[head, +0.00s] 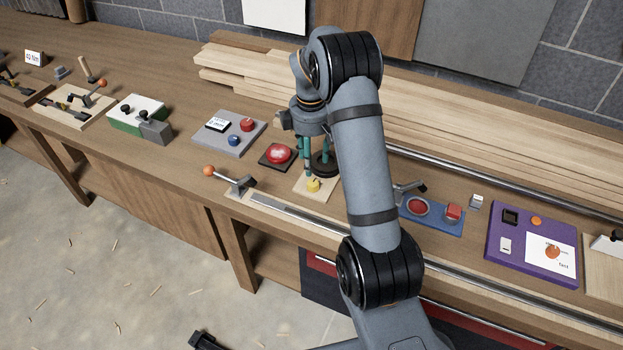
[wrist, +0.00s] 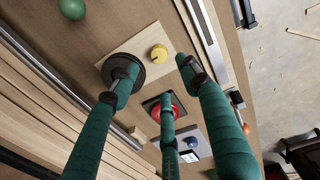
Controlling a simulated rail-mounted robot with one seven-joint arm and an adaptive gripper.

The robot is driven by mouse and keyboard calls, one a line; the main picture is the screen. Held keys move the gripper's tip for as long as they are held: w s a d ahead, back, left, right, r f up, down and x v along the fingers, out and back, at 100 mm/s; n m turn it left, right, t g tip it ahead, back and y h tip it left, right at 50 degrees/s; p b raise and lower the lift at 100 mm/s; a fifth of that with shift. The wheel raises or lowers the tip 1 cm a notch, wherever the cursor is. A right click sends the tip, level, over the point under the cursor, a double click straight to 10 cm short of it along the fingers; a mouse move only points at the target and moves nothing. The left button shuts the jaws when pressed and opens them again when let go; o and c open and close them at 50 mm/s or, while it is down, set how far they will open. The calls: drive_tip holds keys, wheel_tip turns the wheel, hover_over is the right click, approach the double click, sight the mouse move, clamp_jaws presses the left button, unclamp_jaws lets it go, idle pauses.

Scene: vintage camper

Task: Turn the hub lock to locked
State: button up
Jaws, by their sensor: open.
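A pale wooden board (head: 304,191) carries a round yellow knob (head: 313,185) and a black round disc (head: 322,168). In the wrist view the board (wrist: 135,42) shows the yellow knob (wrist: 158,53) and the disc (wrist: 113,86) at opposite sides. I take the yellow knob for the hub lock; no locked marking is readable. My gripper (head: 305,158) hangs above this board with green fingers pointing down. In the wrist view its fingers (wrist: 158,80) are spread and empty, one overlapping the disc and another beside the knob. Contact cannot be told.
A red button (head: 279,154) on a dark base is close to the left. A grey panel (head: 215,140) with red and blue knobs stands beyond it. A lever with an orange ball (head: 208,170) is in front. A blue panel (head: 440,222) lies right; stacked planks (head: 430,120) lie behind.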

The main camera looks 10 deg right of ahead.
sight(312, 183)
drive_tip(key=f, duration=0.3)
drive_tip(key=f+p, duration=0.1)
drive_tip(key=f, duration=0.2)
drive_tip(key=f+p, duration=0.1)
drive_tip(key=f, duration=0.2)
drive_tip(key=shift+w+d+f, duration=0.1)
drive_tip(key=shift+w+f, duration=0.2)
drive_tip(key=c, duration=0.4)
drive_tip(key=c, duration=0.7)
